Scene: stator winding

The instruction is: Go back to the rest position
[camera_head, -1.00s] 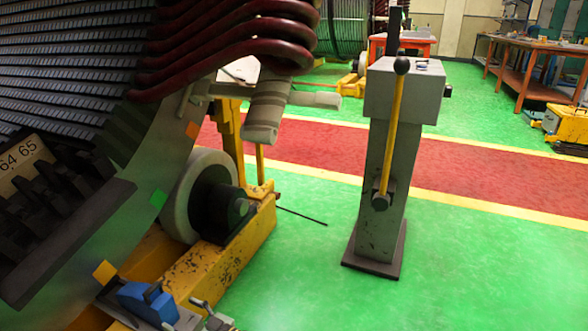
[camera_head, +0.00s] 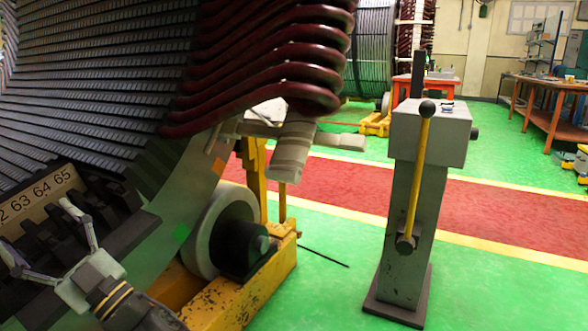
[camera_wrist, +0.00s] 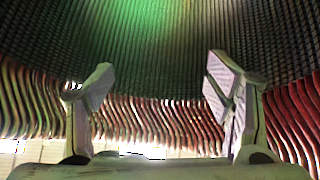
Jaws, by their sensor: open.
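My gripper (camera_head: 50,236) is at the lower left of the head view, its two fingers spread wide with nothing between them. It is in front of the stator's number plate (camera_head: 38,197), which reads 63, 64, 65. In the wrist view both fingers of my gripper (camera_wrist: 160,95) stand apart and empty. Behind them are the stator's ribbed inner wall (camera_wrist: 160,60) and a band of red coil ends (camera_wrist: 290,115). Whether a finger touches the stator I cannot tell.
Dark red coils (camera_head: 270,60) hang over the stator's edge. A yellow roller stand (camera_head: 245,290) with a grey wheel (camera_head: 205,235) is beside it. A grey pedestal with a yellow lever (camera_head: 418,180) stands at right. Green floor (camera_head: 500,285) is open around it.

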